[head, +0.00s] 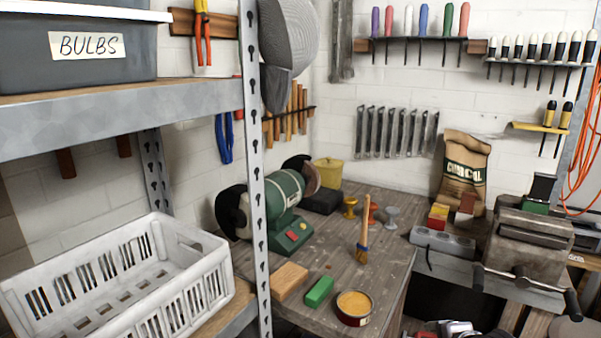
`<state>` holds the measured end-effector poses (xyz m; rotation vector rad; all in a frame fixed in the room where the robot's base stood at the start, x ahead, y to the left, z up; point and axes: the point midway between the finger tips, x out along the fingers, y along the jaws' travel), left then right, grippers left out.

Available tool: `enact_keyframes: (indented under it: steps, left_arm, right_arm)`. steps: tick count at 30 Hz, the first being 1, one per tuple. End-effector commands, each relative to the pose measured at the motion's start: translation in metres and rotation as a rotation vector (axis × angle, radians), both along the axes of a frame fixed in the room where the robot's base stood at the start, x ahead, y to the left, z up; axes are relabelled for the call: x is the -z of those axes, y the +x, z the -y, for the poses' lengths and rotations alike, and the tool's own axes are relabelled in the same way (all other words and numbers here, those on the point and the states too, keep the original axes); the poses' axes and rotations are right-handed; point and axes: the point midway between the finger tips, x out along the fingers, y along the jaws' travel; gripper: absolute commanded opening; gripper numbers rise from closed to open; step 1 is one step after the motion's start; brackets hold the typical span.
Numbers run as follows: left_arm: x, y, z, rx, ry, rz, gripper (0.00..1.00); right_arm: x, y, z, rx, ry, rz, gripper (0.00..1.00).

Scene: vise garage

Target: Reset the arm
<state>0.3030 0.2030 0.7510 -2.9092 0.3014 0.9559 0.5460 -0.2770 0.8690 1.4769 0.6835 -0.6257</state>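Neither of my grippers and neither of my arms can be made out in the head view. A grey bench vise (528,240) stands at the right end of the workbench. Its long handle bar (520,281) with dark end knobs slants across the front, lower on the right. A green block (535,206) sits at the top of the vise by a dark upright piece.
A metal shelf with a white crate (205,262) and a grey bulbs bin (75,50) fills the left. The wooden bench (340,262) holds a green grinder (285,195), a wood block, a green block, an open tin (354,304), an upright brush (363,240) and a paper sack (462,170).

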Motion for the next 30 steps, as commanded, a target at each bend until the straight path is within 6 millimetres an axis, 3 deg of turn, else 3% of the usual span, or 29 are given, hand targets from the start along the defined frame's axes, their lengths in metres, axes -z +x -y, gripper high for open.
enact_keyframes:
  steps: [1,3,12,21,25,30]
  left_arm:
    - [0.0,0.0,0.0,0.0,0.0,0.0,0.43]
    - [0.0,0.0,0.0,0.0,0.0,0.0,0.43]
    - [0.0,0.0,0.0,-0.001,-0.001,-0.001,0.43]
    - [0.0,-0.001,0.0,-0.001,0.0,-0.002,0.43]
    - [0.001,-0.001,0.0,-0.001,-0.001,-0.002,0.43]
    - [0.001,-0.001,0.0,-0.001,-0.001,-0.002,0.43]
  right_arm:
    - [0.02,-0.016,-0.011,0.045,0.074,-0.003,0.77]
    - [0.04,-0.035,-0.023,0.119,0.182,0.003,0.77]
    - [0.1,-0.131,-0.061,0.47,0.645,0.007,0.77]
    - [0.119,-0.22,-0.074,0.803,1.027,0.004,0.77]
    - [0.119,-0.239,-0.074,0.875,1.108,0.008,0.77]
    - [0.118,-0.245,-0.075,0.904,1.142,0.011,0.77]
